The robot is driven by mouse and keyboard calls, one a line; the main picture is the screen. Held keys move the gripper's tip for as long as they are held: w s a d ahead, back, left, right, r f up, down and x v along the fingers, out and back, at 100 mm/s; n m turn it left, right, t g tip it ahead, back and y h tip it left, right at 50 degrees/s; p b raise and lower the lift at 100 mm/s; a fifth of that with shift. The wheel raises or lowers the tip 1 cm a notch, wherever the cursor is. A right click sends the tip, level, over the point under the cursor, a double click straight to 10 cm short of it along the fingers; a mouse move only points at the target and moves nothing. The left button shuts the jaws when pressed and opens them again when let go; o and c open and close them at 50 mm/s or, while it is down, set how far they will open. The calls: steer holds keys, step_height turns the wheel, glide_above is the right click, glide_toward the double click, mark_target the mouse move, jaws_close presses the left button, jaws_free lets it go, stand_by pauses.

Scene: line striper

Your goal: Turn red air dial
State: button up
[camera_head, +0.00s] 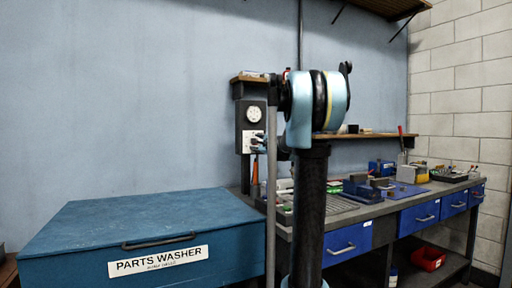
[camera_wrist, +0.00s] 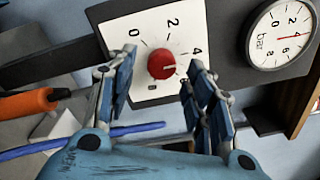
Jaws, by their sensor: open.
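The red air dial (camera_wrist: 162,64) is a round red knob on a white plate (camera_wrist: 185,20) marked with numbers, seen in the wrist view. My gripper (camera_wrist: 160,75) is open, with one blue finger to the left and one to the right of the dial. I see a gap between each finger and the knob; how far the tips are from the plate is hard to tell. A round pressure gauge (camera_wrist: 280,34) marked "bar" is at the upper right, its red needle near 4. In the head view the gauge (camera_head: 253,114) sits on a dark wall panel, and my arm hides part of the area.
An orange handle (camera_wrist: 28,103) and a blue cable (camera_wrist: 85,138) lie left and below in the wrist view. A blue parts washer (camera_head: 130,225) stands at left in the head view. A cluttered workbench (camera_head: 380,209) with blue drawers extends right.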

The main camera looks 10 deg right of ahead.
steer(key=v, duration=0.9)
steer(key=shift+s, duration=0.35)
steer(key=shift+d+f, duration=0.1)
